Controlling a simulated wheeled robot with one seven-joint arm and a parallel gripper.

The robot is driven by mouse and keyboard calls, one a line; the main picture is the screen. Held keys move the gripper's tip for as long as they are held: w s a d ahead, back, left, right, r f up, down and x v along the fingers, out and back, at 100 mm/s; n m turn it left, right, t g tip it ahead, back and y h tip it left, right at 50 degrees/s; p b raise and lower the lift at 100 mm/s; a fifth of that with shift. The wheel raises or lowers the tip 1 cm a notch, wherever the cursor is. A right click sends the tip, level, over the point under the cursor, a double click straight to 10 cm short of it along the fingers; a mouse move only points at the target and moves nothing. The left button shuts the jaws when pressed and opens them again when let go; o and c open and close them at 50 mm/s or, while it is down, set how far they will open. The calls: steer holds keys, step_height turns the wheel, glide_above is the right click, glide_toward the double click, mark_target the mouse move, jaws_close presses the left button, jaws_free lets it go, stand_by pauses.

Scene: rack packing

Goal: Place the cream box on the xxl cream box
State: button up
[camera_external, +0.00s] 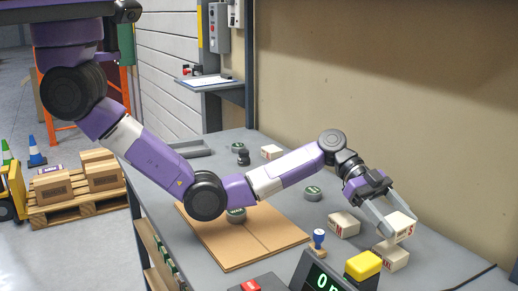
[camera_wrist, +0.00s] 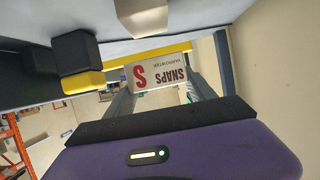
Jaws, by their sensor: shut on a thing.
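My gripper (camera_external: 399,222) is shut on a cream box (camera_external: 403,228) at the right of the table. In the wrist view the held cream box (camera_wrist: 155,75) shows red "SNAPS" and "S" lettering between the fingers. Another cream box (camera_external: 392,259) lies directly below it, its lettering too small to read. I cannot tell whether the two touch. A further cream box (camera_external: 343,225) sits to the left on the table. I cannot tell from the lettering which one is the xxl cream box. One cream box (camera_wrist: 142,16) shows at the top of the wrist view.
A yellow-topped black device (camera_external: 363,267), a display (camera_external: 318,279) and a blue-handled stamp (camera_external: 318,240) stand in front. A cardboard sheet (camera_external: 225,246) lies under my arm. A wall runs behind the table.

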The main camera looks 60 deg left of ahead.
mark_target(390, 249)
steer(key=shift+f, duration=2.15)
steer(key=shift+f, duration=0.2)
steer(key=o, duration=1.4)
steer(key=shift+o, duration=0.2)
steer(key=shift+r, duration=0.15)
steer(key=shift+a+r, duration=0.1)
steer(key=shift+r, duration=0.05)
steer(key=v, duration=1.1)
steer(key=shift+a, duration=0.4)
